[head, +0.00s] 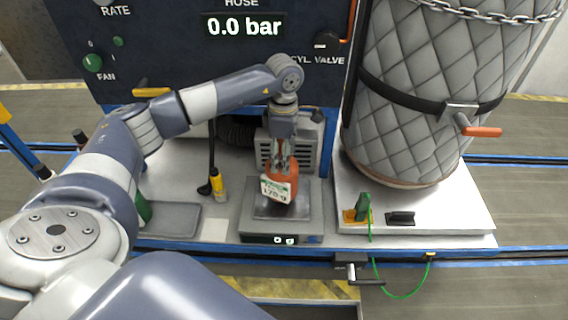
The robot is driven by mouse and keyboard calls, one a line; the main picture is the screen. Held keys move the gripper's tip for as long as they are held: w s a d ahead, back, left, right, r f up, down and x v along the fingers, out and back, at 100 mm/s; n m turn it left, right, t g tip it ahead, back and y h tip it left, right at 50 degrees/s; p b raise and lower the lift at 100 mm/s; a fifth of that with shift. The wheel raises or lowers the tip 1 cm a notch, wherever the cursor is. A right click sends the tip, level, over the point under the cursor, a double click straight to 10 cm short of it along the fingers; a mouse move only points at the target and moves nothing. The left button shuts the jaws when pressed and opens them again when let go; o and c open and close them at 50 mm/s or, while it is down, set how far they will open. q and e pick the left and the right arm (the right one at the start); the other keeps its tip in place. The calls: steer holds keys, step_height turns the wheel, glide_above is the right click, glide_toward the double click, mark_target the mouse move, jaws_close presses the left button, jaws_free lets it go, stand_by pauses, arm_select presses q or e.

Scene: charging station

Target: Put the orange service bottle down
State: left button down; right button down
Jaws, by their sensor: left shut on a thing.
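The orange service bottle (294,180) has a white label with printing that looks like 170 g. My left gripper (282,159) points down and is shut on the top of the bottle. The bottle is over the dark plate of a scale (258,210). The scale's small display seems to read 0 g. I cannot tell clearly whether the bottle's base touches the plate. My right gripper is out of view.
A grey ribbed unit (314,135) stands close behind the scale. A yellow-and-black hand tool (218,186) is left of it, beside a grey tray (172,220). A large quilted cylinder (425,100) with strap and chain stands right, with a green-cabled clamp (363,205) in front.

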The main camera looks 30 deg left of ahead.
arm_select(q)
steer(key=shift+w+a+f, duration=0.1)
steer(key=shift+w, duration=0.3)
step_height(320, 180, down, 3)
steer(key=shift+s+f+b, duration=0.1)
steer(key=shift+s+b, duration=0.05)
steer(key=shift+b, duration=0.75)
steer(key=shift+f, duration=0.15)
steer(key=c, duration=0.6)
jaws_free()
steer(key=shift+o, duration=0.2)
